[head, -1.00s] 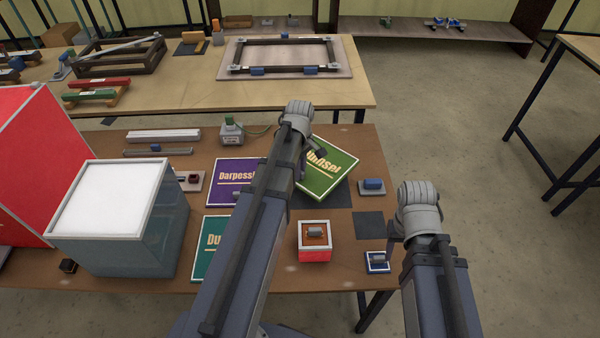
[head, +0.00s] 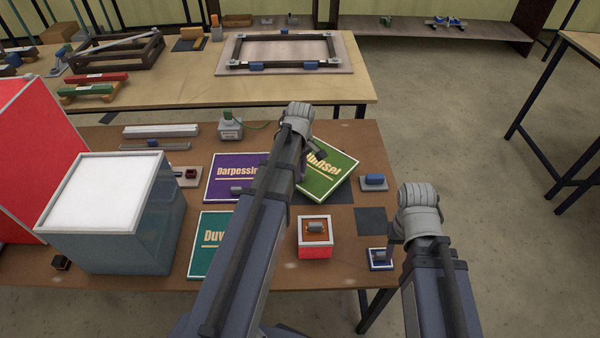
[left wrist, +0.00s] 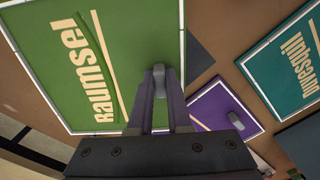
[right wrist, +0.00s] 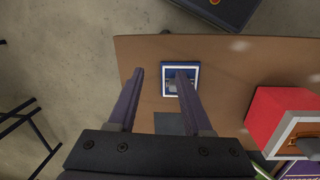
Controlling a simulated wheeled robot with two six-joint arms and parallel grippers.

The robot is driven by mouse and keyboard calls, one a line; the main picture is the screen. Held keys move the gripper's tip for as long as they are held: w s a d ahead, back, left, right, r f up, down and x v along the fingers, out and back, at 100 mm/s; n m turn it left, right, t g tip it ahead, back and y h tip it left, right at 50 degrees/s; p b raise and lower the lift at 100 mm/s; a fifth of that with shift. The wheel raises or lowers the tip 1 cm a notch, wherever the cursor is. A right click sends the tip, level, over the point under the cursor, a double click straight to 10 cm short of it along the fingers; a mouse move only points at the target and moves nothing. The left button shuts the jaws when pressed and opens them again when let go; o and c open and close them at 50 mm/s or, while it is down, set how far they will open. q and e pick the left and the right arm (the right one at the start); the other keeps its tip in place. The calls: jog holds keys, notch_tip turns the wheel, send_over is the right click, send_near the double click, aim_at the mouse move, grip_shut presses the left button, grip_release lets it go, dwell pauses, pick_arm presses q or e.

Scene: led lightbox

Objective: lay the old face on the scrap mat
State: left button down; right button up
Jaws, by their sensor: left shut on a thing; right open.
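The old face appears to be the green panel lettered "Raumsel" (head: 330,178), also large in the left wrist view (left wrist: 85,60). My left gripper (left wrist: 160,78) is shut on the grey handle on its face. The panel lies at an angle over a dark mat (head: 341,196), probably the scrap mat, whose edge shows beyond it. I cannot tell whether panel and mat touch. The mat's edge also shows in the left wrist view (left wrist: 198,58). My right gripper (right wrist: 158,80) is open and empty above the table's edge.
A purple face (head: 226,172) and a teal face (head: 206,262) lie left of my left arm. A white-topped lightbox (head: 178,225) stands left. A red block (head: 316,251), a smaller dark mat (head: 371,222) and a blue-framed piece (head: 380,259) are at right.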

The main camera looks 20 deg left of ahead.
aim_at(393, 269)
pick_arm(q)
jog(key=shift+f+b, duration=1.45)
jog(key=shift+f, duration=0.25)
pick_arm(e)
jog(key=shift+f, duration=1.65)
pick_arm(q)
jog(key=shift+f+b, duration=0.25)
jog(key=shift+b, duration=0.05)
pick_arm(e)
jog(key=shift+f, duration=0.3)
pick_arm(q)
jog(key=c, duration=0.8)
grip_release()
notch_tip(393, 269, up, 8)
jog(key=p, duration=0.8)
jog(key=shift+f, duration=0.1)
pick_arm(e)
notch_tip(393, 269, up, 8)
jog(key=shift+f, duration=0.1)
